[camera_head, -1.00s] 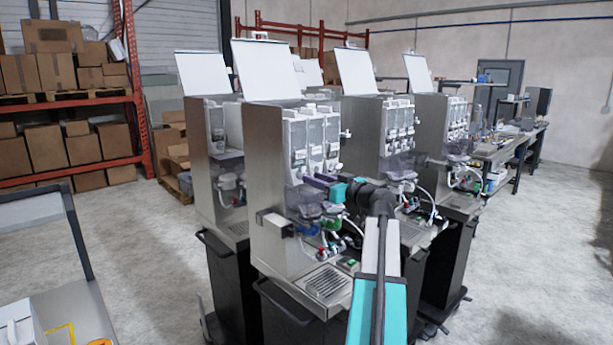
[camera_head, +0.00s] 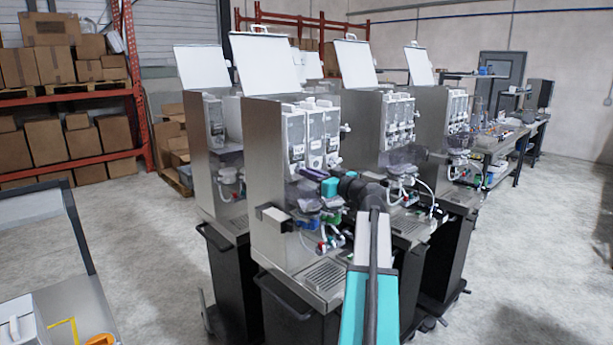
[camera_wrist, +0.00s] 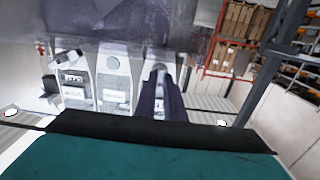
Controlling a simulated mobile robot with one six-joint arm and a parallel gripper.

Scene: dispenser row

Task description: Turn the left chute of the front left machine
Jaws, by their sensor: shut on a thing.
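The front left machine (camera_head: 272,190) is a steel dispenser with a raised white lid and white canisters across its upper front. My gripper (camera_head: 308,174) reaches in from the right, below the leftmost canister (camera_head: 294,140). In the wrist view its dark fingers (camera_wrist: 159,78) are close together at the end canister on the right of the row, on the side toward the box shelves. They are shut on the left chute, which is mostly hidden by the fingers; its turn angle cannot be told. The neighbouring canisters (camera_wrist: 115,90) stand beside the fingers.
Other dispensers stand close behind and to the right, one of them here (camera_head: 375,130). Below my gripper are tubes and a drip tray (camera_head: 325,275). A cart (camera_head: 75,300) stands at left front. The floor at right is clear.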

